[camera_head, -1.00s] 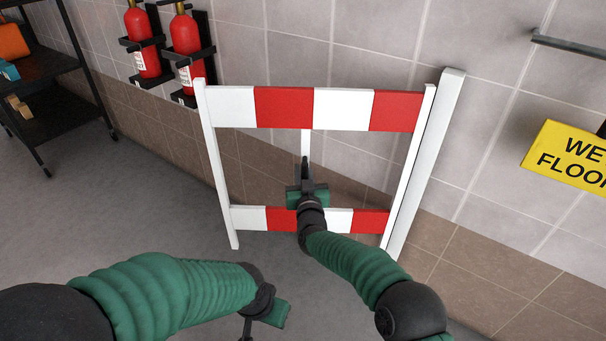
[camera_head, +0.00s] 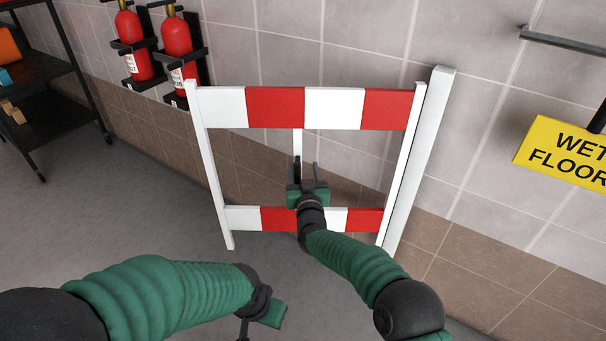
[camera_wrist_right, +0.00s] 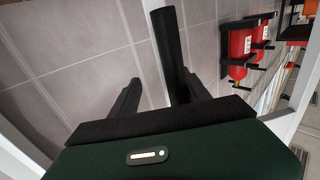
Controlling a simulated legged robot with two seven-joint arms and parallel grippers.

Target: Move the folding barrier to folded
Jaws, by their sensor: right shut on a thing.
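The folding barrier (camera_head: 335,107) stands upright, swung out from a white post (camera_head: 420,160) at the wall. It has white side posts, two red-and-white boards and a thin white upright between the boards. My right gripper (camera_head: 308,170) is at this upright, just above the lower board, partly hiding both. In the right wrist view, my right gripper (camera_wrist_right: 160,95) has its fingers by a black bar (camera_wrist_right: 170,50) in front of the white upright, and is shut on the barrier there. My left gripper (camera_head: 252,325) is low, away from the barrier, its fingers mostly cut off by the frame.
Two red fire extinguishers (camera_head: 178,50) hang on the tiled wall at the left. A black shelf (camera_head: 45,110) stands farther left. A yellow wet floor sign (camera_head: 568,150) and a grey rail (camera_head: 565,43) are at the right. The grey floor (camera_head: 120,205) at the left is clear.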

